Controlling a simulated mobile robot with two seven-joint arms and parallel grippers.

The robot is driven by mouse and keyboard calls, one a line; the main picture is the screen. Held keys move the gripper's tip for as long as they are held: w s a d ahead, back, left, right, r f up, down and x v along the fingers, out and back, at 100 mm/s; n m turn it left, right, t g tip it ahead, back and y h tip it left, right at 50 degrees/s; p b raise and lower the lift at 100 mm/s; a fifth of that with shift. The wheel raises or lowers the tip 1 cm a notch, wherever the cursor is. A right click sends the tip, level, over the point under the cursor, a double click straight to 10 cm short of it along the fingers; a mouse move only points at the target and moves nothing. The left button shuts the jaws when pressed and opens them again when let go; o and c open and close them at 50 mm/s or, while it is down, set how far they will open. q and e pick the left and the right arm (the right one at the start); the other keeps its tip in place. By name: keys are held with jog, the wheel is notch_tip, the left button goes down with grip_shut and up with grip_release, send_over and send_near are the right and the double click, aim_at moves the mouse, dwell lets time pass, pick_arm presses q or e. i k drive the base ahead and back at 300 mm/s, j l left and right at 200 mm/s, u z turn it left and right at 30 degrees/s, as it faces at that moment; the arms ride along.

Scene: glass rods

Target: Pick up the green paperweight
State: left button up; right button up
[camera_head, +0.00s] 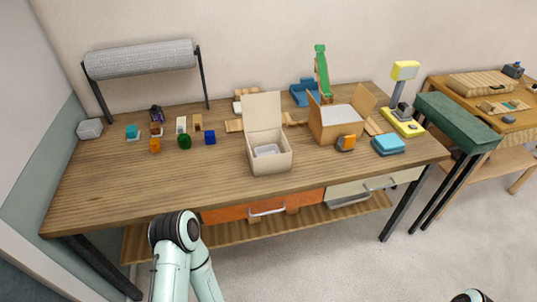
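A small dark green rounded object (184,141), which looks like the green paperweight, sits on the left part of the wooden table (130,190). It stands among several small objects, and nothing hides it. Part of my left arm shows at the bottom, in front of the table, but its gripper is out of view. Only a small piece of my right arm shows at the bottom right edge, and its gripper is out of view too.
An open cream box (270,163) stands to the right, with an open cardboard box (333,130) beyond. The table's front left is clear.

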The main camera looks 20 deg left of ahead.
aim_at(185, 142)
jog(key=u, duration=1.4)
